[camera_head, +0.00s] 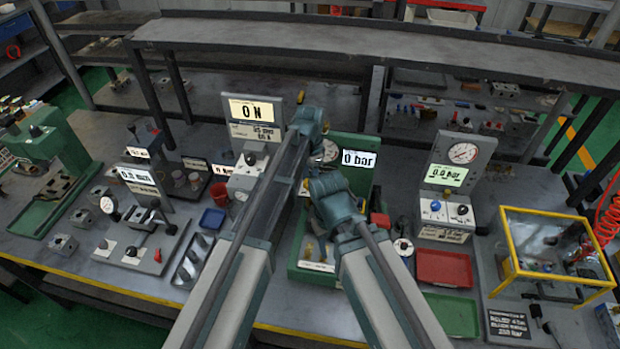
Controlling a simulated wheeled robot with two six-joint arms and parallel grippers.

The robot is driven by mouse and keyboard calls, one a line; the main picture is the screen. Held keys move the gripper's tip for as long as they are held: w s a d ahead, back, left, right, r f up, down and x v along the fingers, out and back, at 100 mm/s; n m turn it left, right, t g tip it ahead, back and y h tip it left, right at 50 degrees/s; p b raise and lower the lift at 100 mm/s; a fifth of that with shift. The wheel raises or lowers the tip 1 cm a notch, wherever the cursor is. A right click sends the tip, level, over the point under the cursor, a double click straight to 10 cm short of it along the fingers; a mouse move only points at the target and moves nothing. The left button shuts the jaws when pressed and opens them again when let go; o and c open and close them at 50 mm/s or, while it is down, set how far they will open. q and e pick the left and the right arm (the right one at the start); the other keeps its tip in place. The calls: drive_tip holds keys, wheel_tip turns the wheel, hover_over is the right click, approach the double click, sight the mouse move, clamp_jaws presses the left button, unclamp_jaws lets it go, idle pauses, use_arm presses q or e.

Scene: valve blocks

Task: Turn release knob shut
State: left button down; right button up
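A green test station (354,180) stands at the centre with a display reading "0 bar" (358,159). My two arms cover much of its front, and I cannot make out a release knob on it. My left gripper (318,150) is at the station's upper left side, and my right gripper (318,180) is just below it. The fingers of both are too small and too hidden to tell open from shut. To the right, a grey gauge station (468,178) carries a blue knob (436,206) and a black knob (462,209). Neither gripper is near those knobs.
A grey station reading "ON" (252,108) stands left of centre. A red tray (444,267), a green tray (452,314) and a yellow-framed clear box (507,235) are at the right. A shelf (400,48) spans the back of the bench.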

use_arm(q)
drive_tip(key=shift+n, duration=0.3)
drive_tip(key=n, duration=1.3)
drive_tip(key=shift+a, duration=0.15)
drive_tip(key=shift+n, duration=0.3)
drive_tip(key=shift+c, duration=1.9)
unclamp_jaws()
drive_tip(key=shift+w, duration=0.1)
